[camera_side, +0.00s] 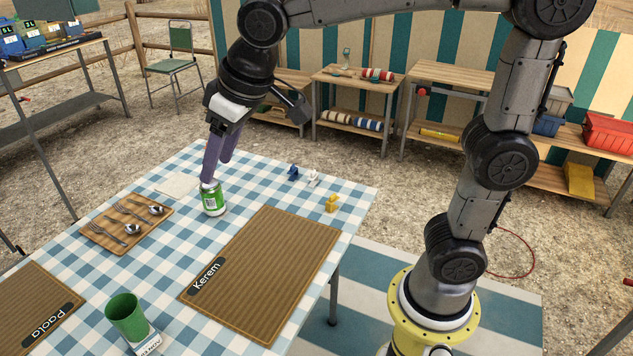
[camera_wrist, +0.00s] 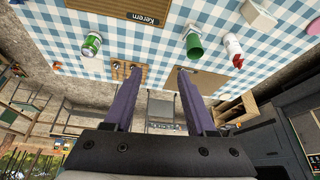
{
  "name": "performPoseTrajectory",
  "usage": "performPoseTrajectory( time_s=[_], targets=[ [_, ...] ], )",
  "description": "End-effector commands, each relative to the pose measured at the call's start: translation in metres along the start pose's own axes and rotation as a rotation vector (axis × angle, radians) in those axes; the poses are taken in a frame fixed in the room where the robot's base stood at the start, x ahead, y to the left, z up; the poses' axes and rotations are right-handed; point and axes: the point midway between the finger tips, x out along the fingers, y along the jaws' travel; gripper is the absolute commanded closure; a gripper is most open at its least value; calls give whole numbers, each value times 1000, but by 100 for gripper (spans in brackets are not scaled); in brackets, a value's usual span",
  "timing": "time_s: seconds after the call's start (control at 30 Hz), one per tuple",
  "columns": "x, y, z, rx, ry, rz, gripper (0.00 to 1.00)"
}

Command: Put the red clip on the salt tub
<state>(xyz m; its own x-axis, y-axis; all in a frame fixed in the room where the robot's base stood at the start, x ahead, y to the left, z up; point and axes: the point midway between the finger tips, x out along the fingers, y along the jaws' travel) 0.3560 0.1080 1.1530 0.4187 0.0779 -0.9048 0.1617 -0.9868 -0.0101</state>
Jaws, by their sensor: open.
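My gripper (camera_side: 216,170) has two purple fingers, apart and empty, over the far part of the table; it also shows in the wrist view (camera_wrist: 158,74). In the side view one fingertip overlaps a green and white can (camera_side: 213,201). In the wrist view the can (camera_wrist: 92,43) stands clear, left of the fingers. A white object with a red part (camera_wrist: 233,50) is right of the green cup in the wrist view. I cannot tell whether it is the salt tub or whether the red is a clip. Blue (camera_side: 293,172), white (camera_side: 313,179) and yellow (camera_side: 331,203) small clip-like pieces lie near the far right edge.
A wooden tray (camera_side: 104,231) holds forks and spoons. The Kerem mat (camera_side: 270,265) and Paola mat (camera_side: 35,305) lie flat. A white block (camera_wrist: 260,14) shows at the wrist view's top right.

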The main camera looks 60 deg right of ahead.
Motion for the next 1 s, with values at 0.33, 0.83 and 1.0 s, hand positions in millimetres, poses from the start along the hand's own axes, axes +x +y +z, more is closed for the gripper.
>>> performPoseTrajectory(
  time_s=[0.33, 0.83, 1.0],
  targets=[
    [-39, 69, 150, 106, 40, 58, 44],
    [-33, 77, 214, 141, 52, 82, 44],
    [-33, 77, 214, 141, 52, 82, 44]
  ],
)
